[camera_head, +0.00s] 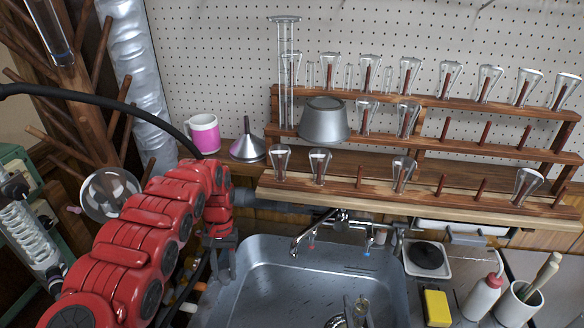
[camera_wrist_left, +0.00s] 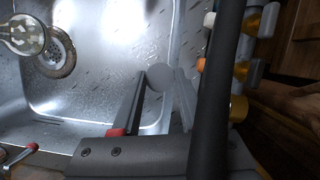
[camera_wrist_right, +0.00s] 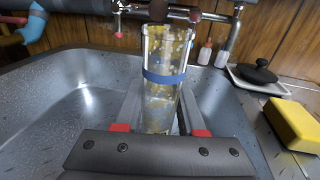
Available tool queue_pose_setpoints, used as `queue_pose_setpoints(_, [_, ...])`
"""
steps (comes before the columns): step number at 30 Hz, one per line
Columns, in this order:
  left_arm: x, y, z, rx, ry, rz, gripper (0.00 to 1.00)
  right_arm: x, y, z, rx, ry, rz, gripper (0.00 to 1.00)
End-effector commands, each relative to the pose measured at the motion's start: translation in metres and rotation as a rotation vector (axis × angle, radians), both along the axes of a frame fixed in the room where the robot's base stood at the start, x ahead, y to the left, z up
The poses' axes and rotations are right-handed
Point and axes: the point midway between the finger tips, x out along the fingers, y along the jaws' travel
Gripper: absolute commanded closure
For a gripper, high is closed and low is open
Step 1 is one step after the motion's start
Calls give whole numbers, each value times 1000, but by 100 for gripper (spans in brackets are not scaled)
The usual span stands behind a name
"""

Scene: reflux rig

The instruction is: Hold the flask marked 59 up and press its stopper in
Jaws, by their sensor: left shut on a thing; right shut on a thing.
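My right gripper (camera_wrist_right: 160,124) is shut on a clear glass vessel with a blue band (camera_wrist_right: 162,78), taken to be the flask. It stands nearly upright over the sink, its inside speckled; no number is legible. A brown piece shows at its top, and I cannot tell whether it belongs to it. The glass also shows at the bottom of the head view (camera_head: 358,308), and a rounded glass end shows in the left wrist view (camera_wrist_left: 22,36). My left gripper (camera_head: 222,262) is shut on a small round grey piece (camera_wrist_left: 160,77), perhaps the stopper, apart from the glass.
The metal sink (camera_head: 262,262) lies below, with a drain (camera_wrist_left: 56,52) and a tap (camera_head: 318,228) behind. A yellow sponge (camera_head: 437,308) and a black-lidded dish (camera_head: 427,257) are at right. Wooden racks (camera_head: 400,198) of glassware stand behind. A round flask (camera_head: 108,192) is at left.

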Motion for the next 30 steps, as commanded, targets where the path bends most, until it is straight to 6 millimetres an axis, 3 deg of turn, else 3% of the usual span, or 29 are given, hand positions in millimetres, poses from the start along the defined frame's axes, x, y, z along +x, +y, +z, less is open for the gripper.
queue_pose_setpoints(3, [0, 0, -5, -1, -2, 0, 100, 0, -4, -8, 0, 1, -8, 100])
queue_pose_setpoints(11, [1, 0, -3, -1, -2, 0, 100, 6, 5, -1, 1, -4, 43, 100])
queue_pose_setpoints(30, [1, 0, -3, -1, -2, 0, 100, 48, 87, 34, 6, -3, 487, 100])
